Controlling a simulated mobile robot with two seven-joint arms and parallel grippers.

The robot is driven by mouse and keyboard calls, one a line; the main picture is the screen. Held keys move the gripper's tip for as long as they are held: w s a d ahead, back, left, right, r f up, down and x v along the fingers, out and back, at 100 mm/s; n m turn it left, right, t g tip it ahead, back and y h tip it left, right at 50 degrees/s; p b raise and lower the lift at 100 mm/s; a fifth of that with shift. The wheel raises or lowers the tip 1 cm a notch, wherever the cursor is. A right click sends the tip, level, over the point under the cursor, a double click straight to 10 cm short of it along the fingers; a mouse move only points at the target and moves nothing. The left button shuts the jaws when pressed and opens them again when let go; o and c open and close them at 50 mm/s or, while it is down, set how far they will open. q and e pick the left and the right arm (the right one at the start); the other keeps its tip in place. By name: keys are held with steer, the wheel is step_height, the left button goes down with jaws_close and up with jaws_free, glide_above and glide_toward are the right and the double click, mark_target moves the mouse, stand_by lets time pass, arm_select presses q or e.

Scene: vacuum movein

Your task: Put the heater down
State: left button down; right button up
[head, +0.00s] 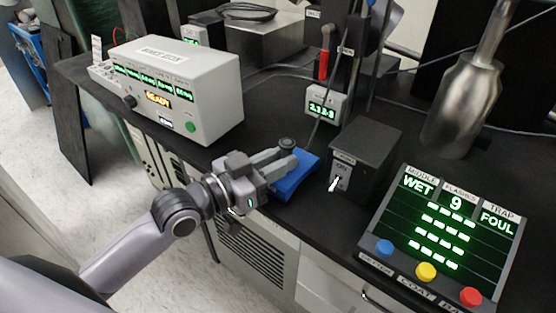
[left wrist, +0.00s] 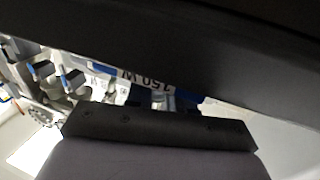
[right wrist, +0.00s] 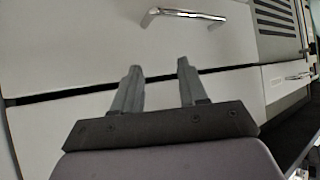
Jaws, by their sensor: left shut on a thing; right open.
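A flat blue block (head: 293,180), which I take to be the heater, is at the front edge of the black bench. My left gripper (head: 287,156) is at its left side, shut on it; the fingers cover part of it. Whether it rests on the bench I cannot tell. In the left wrist view a white label reading "250 W" (left wrist: 147,80) shows with blue beside it, partly hidden by a dark surface. My right gripper (right wrist: 159,67) is open and empty before white drawer fronts; it is not in the head view.
The white bake-out box (head: 190,85) stands behind to the left. A black switch box (head: 375,150) stands close right of the block. Further right are a status panel (head: 440,235) and a silver vessel (head: 463,105). A drawer handle (right wrist: 185,15) shows near my right gripper.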

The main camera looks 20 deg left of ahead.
arm_select(q)
steer(key=c, duration=1)
jaws_free()
steer(key=shift+f, duration=0.1)
steer(key=shift+s, duration=0.1)
steer(key=shift+v, duration=5.85)
steer(key=s+f+n+g+y, duration=0.1)
steer(key=s+f+y, duration=0.1)
steer(key=f, duration=0.6)
steer(key=s+f+n+g+y, duration=0.2)
steer(key=f+y, duration=0.1)
steer(key=f, duration=0.6)
steer(key=s+d+f+n+g+y, duration=0.1)
steer(key=s+f+y, duration=0.2)
steer(key=f, duration=0.6)
steer(key=shift+s+f+n, duration=0.1)
steer(key=shift+f+n, duration=0.15)
steer(key=shift+n, duration=0.15)
